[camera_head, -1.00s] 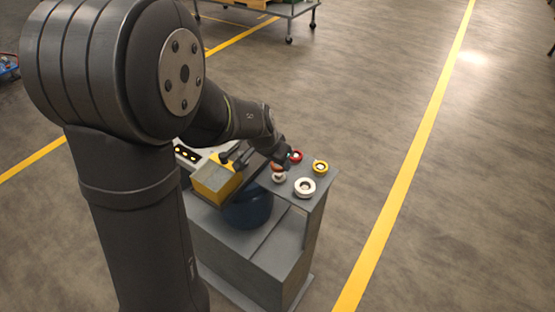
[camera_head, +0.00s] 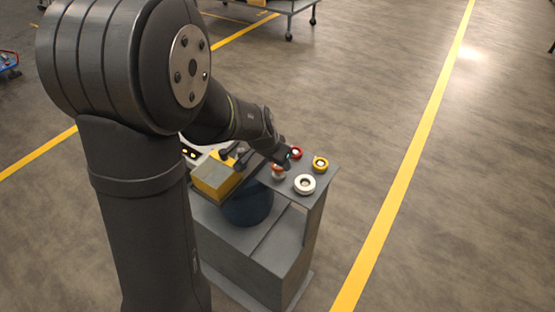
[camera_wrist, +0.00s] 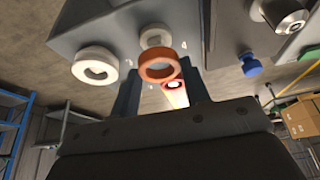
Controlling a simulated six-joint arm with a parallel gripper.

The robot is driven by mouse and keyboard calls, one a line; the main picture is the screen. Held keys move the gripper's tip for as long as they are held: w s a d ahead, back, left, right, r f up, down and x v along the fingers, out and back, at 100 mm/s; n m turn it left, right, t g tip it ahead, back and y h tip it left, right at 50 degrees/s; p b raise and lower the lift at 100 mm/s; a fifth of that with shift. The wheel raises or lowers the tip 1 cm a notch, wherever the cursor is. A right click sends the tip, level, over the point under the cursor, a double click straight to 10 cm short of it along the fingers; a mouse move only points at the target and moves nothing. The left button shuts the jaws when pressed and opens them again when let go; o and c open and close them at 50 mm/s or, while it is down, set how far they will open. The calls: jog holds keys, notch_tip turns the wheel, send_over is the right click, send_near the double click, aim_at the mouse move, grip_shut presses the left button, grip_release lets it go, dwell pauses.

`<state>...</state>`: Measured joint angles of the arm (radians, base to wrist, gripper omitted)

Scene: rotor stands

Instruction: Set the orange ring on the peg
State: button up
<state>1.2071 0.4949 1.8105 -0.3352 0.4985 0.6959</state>
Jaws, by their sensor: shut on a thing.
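The orange ring (camera_wrist: 160,66) is held between the two fingers of my gripper (camera_wrist: 162,74) in the wrist view. In the head view the ring (camera_head: 278,168) shows small, just below my gripper (camera_head: 282,157). A white round stand (camera_wrist: 156,37) shows right behind the ring in the wrist view, partly covered by it. In the head view the white stand (camera_head: 278,177) shows just under the ring. I cannot tell whether the ring touches it or is around its peg; the peg itself is hidden.
A white ring (camera_head: 305,184), a yellow ring (camera_head: 320,164) and a red ring (camera_head: 296,153) stand close by on the grey table (camera_head: 322,183). A yellow box (camera_head: 213,178) lies to the left, by a dark blue bin (camera_head: 248,206). Open floor lies to the right.

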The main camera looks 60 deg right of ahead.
jog(key=shift+f, duration=1.4)
dwell(1.4)
jog(key=o, duration=1.6)
jog(key=shift+r, duration=0.1)
notch_tip(320, 180, up, 8)
dwell(0.5)
jog(key=shift+f, duration=0.2)
jog(key=shift+f, duration=3.1)
jog(key=shift+r, duration=0.1)
